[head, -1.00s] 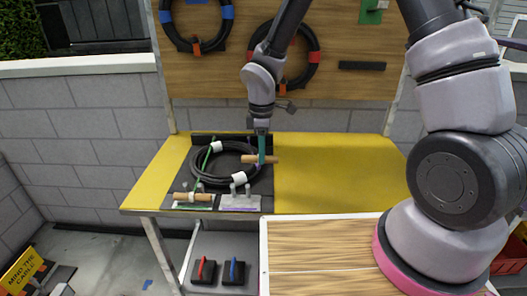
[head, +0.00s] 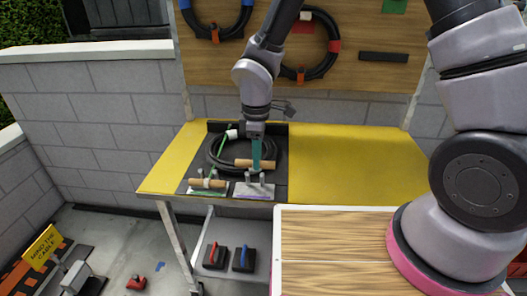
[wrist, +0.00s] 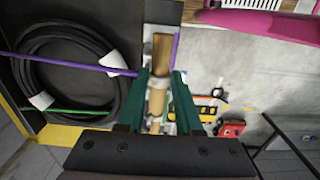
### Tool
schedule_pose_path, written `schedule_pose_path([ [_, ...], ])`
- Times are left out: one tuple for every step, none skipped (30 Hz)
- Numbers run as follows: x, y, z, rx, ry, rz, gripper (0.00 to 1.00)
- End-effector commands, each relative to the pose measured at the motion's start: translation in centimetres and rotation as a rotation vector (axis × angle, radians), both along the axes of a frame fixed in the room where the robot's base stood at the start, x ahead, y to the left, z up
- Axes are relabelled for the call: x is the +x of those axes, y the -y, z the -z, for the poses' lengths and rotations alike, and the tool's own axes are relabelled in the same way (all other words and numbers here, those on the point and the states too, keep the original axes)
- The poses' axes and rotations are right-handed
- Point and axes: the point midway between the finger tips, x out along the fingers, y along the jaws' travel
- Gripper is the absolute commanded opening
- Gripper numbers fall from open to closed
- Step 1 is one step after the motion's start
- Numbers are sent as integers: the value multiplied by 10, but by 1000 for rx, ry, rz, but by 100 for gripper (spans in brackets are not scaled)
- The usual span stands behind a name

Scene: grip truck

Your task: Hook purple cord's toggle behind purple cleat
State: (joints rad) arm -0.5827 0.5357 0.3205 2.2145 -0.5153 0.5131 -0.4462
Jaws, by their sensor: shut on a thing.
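In the wrist view the toggle (wrist: 160,52) runs between the teal fingers, and the purple cord (wrist: 85,65) comes from the left across the coil. The purple cleat (head: 254,190), a pale plate with two upright posts and a purple front strip, is just below and in front of the toggle. The toggle appears behind or slightly above the posts; I cannot tell whether it touches them. The fingers partly hide the posts.
A black cable coil (head: 215,150) lies on a dark tray at the table's left. The green cord's toggle (head: 207,184) sits at the green cleat, left of the purple one. The yellow table (head: 340,160) is clear to the right. A wood-topped surface (head: 330,235) is in front.

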Motion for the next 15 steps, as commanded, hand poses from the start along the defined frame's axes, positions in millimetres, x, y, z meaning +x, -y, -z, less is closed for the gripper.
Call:
schedule_pose_path([
  [-4, -2, 0, 0, 0, -1, 0],
  [-5, -3, 0, 0, 0, -1, 0],
  [-7, -4, 0, 0, 0, 0, 0],
  [-8, -5, 0, 0, 0, -1, 0],
  [-8, -5, 0, 0, 0, -1, 0],
  [-9, -5, 0, 0, 0, 0, 0],
  [-9, -5, 0, 0, 0, 0, 0],
  [-9, -5, 0, 0, 0, 0, 0],
  [-9, -5, 0, 0, 0, 0, 0],
  [-9, -5, 0, 0, 0, 0, 0],
  [-9, -5, 0, 0, 0, 0, 0],
  [-9, -5, 0, 0, 0, 0, 0],
  [-9, -5, 0, 0, -1, 0, 0],
  [-9, -5, 1, 0, -1, 0, 0],
  [-9, -5, 3, 0, -1, -1, 0],
])
